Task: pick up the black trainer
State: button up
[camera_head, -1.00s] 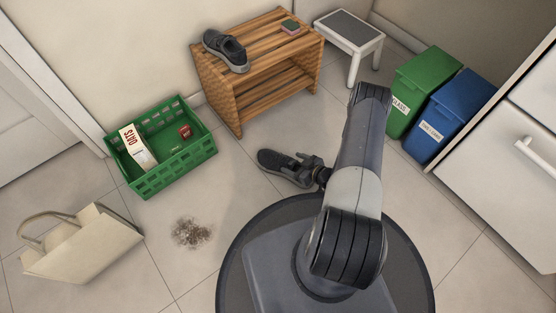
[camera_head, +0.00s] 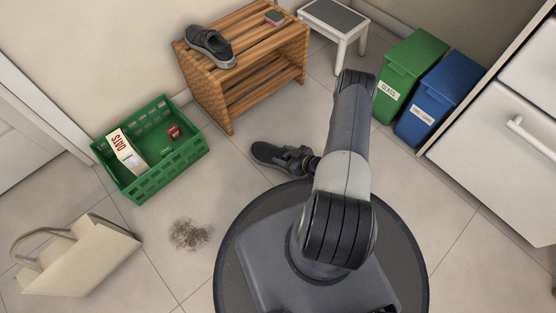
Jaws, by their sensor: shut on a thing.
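A black trainer (camera_head: 270,154) with a grey sole is low over the floor in front of the wooden bench, its toe pointing left. My gripper (camera_head: 296,158) is shut on its right end, and my gripper and wrist hide part of that end. I cannot tell whether the trainer touches the floor. A second, similar dark shoe (camera_head: 210,45) with a grey sole sits on top of the slatted wooden bench (camera_head: 245,62).
A green crate (camera_head: 150,190) with an oats carton (camera_head: 126,152) and a red item stands left. A cream bag (camera_head: 85,258) and a dirt patch (camera_head: 190,234) lie on the floor. Green (camera_head: 412,62) and blue (camera_head: 440,98) bins and a white stool (camera_head: 338,22) stand right.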

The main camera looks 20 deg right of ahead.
jog(key=shift+s+f, duration=0.1)
jog(key=c, duration=0.5)
